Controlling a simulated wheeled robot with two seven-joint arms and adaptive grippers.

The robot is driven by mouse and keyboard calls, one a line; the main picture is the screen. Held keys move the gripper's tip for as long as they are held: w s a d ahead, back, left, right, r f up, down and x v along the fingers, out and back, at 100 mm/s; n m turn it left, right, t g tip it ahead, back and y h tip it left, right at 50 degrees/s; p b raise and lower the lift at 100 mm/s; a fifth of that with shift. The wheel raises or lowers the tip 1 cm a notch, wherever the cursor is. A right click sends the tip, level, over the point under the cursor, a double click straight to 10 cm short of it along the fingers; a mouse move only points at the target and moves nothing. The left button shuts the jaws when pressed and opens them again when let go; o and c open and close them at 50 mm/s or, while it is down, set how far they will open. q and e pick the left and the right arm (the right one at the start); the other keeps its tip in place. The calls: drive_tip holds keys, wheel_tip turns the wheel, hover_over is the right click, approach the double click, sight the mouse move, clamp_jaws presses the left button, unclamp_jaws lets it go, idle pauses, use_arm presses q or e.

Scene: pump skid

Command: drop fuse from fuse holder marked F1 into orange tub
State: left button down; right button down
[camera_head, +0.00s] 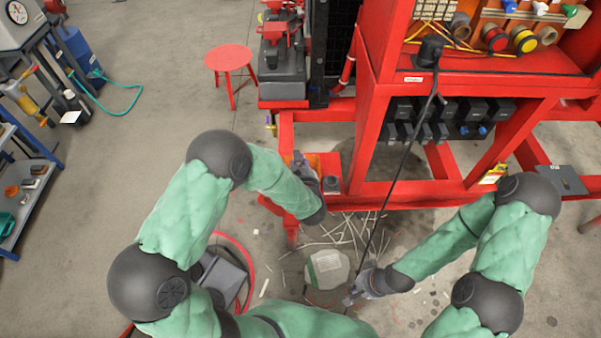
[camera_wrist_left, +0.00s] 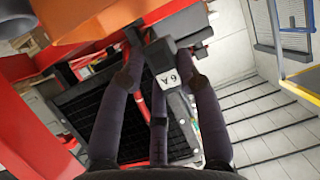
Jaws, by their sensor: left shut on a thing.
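My left gripper (camera_head: 303,165) is beside the lower left part of the red frame in the head view. In the left wrist view its fingers (camera_wrist_left: 162,75) are shut on a dark fuse (camera_wrist_left: 160,56) with a white label reading 6 A. The head view does not show the fuse clearly. An orange patch (camera_head: 314,160), perhaps the orange tub, shows just behind the left gripper, mostly hidden. My right gripper (camera_head: 356,292) is low over the floor; its jaws are too small to read. The F1 marking cannot be read in either view.
The red skid frame (camera_head: 385,120) carries a row of dark blocks (camera_head: 450,110) and a panel above. A black cable (camera_head: 405,145) hangs in front. A red stool (camera_head: 229,58) stands at the back left. Loose pale strips (camera_head: 345,230) lie on the floor.

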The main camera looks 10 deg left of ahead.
use_arm(q)
drive_tip(key=c, duration=0.8)
unclamp_jaws()
drive_tip(key=v, duration=1.2)
